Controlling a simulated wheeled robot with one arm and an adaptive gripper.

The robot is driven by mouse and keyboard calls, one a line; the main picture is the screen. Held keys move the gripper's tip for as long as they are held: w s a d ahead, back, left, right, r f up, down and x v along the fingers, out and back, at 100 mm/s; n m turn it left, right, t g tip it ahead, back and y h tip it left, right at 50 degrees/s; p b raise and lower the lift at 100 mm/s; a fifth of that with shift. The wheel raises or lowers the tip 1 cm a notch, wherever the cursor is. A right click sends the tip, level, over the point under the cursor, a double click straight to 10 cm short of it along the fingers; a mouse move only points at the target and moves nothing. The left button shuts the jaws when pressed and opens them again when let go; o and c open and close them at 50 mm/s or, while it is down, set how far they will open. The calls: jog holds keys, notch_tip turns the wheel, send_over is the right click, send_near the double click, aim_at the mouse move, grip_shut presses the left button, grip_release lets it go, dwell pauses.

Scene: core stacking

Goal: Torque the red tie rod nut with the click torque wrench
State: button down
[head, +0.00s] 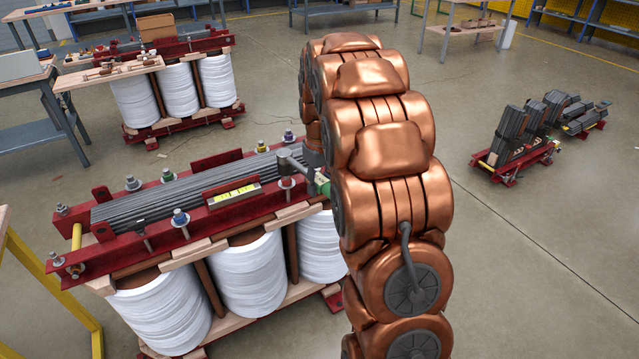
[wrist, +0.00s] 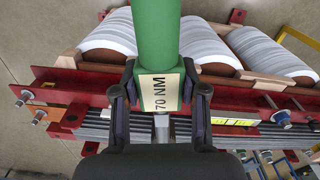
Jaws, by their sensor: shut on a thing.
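My gripper (wrist: 165,95) is shut on the green handle of the click torque wrench (wrist: 157,35), whose pale label reads 70 NM. A finger stands on each side of the handle. In the head view only a small green part of the wrench (head: 323,185) shows beside my arm, at the right end of the near transformer core. A grey shaft continues below the label in the wrist view, but its far end is hidden.
The near core has a red clamp beam (head: 150,240), white coils (head: 250,270) and several bolts, some with blue nuts (head: 180,217). A second core (head: 172,90) stands behind at left. A low red-framed stack (head: 515,155) is at right. The floor between is clear.

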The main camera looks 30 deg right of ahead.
jog(key=shift+f+b, duration=0.55)
jog(key=shift+f, duration=1.35)
dwell(0.3)
jog(key=a+m, duration=0.2)
jog(key=shift+a, duration=0.4)
jog(key=shift+a, duration=0.1)
dwell(0.4)
jog(key=shift+w+a+m, duration=0.25)
jog(key=shift+a+m, duration=0.75)
jog(key=shift+a, duration=0.2)
jog(key=shift+a, duration=0.1)
jog(key=shift+w+a+m, duration=0.25)
jog(key=shift+a+m, duration=0.25)
jog(key=shift+a, duration=0.1)
jog(key=shift+w+a+m, duration=0.25)
jog(key=shift+a+m, duration=0.25)
jog(key=shift+a, duration=0.05)
